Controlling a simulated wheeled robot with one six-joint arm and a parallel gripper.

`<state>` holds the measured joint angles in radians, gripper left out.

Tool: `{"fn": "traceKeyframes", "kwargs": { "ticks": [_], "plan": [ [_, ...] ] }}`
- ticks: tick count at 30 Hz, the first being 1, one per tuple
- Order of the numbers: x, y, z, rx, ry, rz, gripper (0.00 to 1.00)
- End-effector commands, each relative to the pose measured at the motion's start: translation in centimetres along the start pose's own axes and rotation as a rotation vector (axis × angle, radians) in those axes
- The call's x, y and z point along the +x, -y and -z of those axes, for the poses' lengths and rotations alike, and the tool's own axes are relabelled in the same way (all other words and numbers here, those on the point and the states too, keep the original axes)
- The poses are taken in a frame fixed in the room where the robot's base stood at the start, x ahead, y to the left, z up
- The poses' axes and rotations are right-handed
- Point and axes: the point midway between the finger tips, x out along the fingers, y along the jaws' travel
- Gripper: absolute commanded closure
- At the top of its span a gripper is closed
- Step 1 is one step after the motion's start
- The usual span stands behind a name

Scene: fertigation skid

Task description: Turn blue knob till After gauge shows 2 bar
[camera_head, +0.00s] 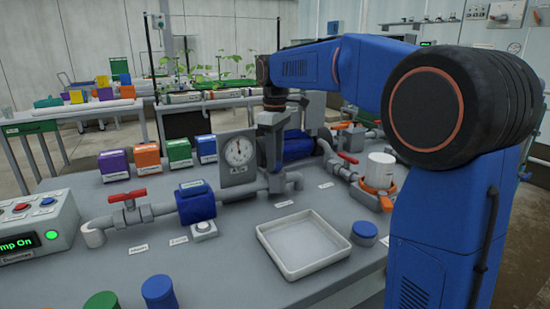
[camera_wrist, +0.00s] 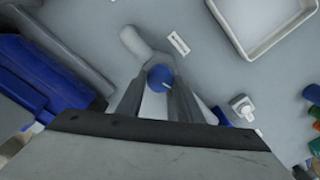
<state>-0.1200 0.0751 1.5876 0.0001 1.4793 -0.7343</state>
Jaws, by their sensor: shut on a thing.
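The blue knob (camera_wrist: 160,77) shows in the wrist view between the two fingers of my gripper (camera_wrist: 158,88). A short light line marks its face. My gripper is shut on it from above. In the head view my gripper (camera_head: 271,160) reaches down to the grey pipe just right of the gauge, and the knob is hidden behind it. The round white gauge (camera_head: 238,152) stands upright on a grey plate. Its needle points about straight up; its numbers and the label below are too small to read surely.
A white tray (camera_head: 262,232) lies in front of the pipe. A red-handled valve (camera_head: 128,197) and a blue block (camera_head: 195,203) sit on the pipe at left. Several coloured boxes (camera_head: 180,152) stand behind. A control box (camera_head: 40,228) with a lit "Pump On" display is at far left.

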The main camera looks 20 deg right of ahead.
Motion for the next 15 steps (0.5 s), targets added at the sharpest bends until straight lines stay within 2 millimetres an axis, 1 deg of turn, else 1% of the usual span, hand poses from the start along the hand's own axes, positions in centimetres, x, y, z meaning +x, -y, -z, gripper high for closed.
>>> {"fn": "traceKeyframes", "kwargs": {
  "ticks": [15],
  "plan": [
    [-0.08, -0.04, 0.01, -0.029, -0.001, -0.002, 0.89]
  ]
}}
